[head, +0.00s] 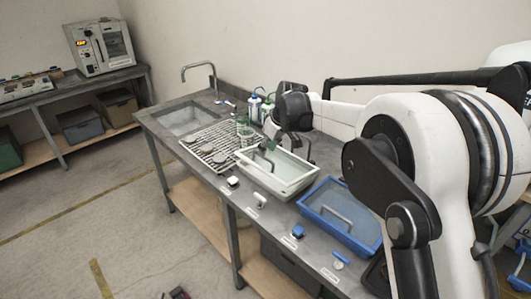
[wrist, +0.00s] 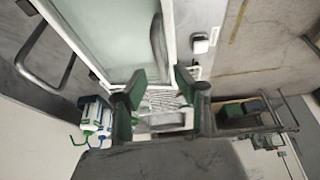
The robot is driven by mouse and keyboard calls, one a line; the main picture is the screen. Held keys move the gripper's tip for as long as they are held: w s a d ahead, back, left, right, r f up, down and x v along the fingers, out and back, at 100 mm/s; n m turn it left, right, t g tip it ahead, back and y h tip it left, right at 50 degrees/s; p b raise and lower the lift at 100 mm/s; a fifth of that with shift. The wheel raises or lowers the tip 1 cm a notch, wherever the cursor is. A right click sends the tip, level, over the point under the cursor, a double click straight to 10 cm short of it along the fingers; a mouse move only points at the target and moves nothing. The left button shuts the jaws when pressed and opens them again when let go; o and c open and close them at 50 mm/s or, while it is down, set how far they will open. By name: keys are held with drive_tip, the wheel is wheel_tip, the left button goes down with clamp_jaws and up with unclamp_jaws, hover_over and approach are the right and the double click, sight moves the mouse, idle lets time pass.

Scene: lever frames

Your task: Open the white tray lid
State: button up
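The white tray (head: 288,190) stands on the grey bench, left of the blue tray. Its pale, see-through lid (head: 285,167) lies on top; it also fills the upper left of the wrist view (wrist: 110,35). The lid's grey bar handle (wrist: 157,38) shows in the wrist view, beyond the fingertips. My gripper (wrist: 160,84) is open, its green-padded fingers apart with nothing seen between them. In the head view my gripper (head: 268,146) is over the back left part of the tray. Whether a finger touches the lid or handle I cannot tell.
A blue tray (head: 317,216) with a handled lid stands to the right. A wire rack (head: 205,148) with round items and a sink (head: 186,118) are to the left. Bottles (head: 254,106) stand behind. Small white and blue items line the bench's front edge.

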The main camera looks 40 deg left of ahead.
drive_tip(key=shift+x, duration=1.55)
clamp_jaws()
